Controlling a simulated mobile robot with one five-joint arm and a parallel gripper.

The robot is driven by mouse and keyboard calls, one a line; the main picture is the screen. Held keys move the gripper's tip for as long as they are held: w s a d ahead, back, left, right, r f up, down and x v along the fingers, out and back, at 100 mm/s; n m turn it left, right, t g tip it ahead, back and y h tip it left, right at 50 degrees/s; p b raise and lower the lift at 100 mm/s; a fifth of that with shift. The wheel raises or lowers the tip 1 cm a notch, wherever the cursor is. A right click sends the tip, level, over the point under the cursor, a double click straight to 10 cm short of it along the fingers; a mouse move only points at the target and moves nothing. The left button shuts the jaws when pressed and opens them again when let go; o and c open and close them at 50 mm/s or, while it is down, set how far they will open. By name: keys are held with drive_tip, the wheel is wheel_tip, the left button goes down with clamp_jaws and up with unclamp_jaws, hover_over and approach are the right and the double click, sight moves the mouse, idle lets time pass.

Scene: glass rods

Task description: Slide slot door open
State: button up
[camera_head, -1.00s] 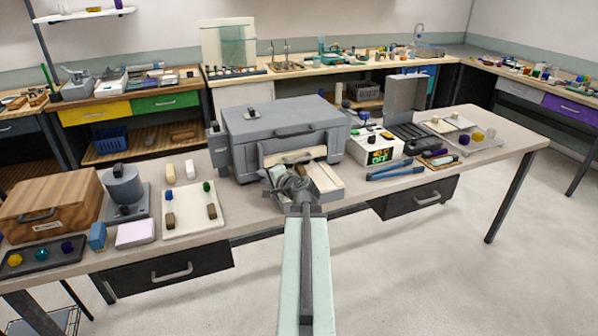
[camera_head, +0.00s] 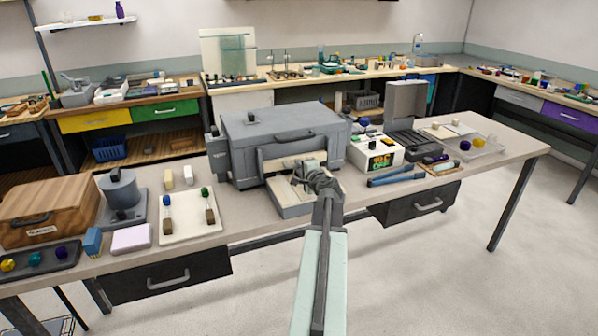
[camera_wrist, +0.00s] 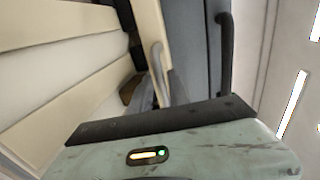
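The grey box-shaped furnace (camera_head: 240,145) stands on the middle of the bench, with a dark handle on its front; its grey front also shows in the wrist view (camera_wrist: 190,50). A cream-edged slot opening (camera_head: 277,163) is low on its front, with a shelf (camera_head: 291,211) sticking out below. My gripper (camera_head: 309,177) is at the right part of this opening and covers much of it. In the wrist view, cream strips (camera_wrist: 70,100) fill the left side, and a pale grey upright piece (camera_wrist: 159,75) is near the centre. The fingertips and any contact with the slot door cannot be made out.
A white control box with a lit display (camera_head: 381,161) and blue tongs (camera_head: 397,176) are to the right of the furnace. A white tray with rods (camera_head: 187,228) and a wooden box (camera_head: 45,205) are to the left. The floor in front is clear.

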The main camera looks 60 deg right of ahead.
clamp_jaws()
idle(1.4)
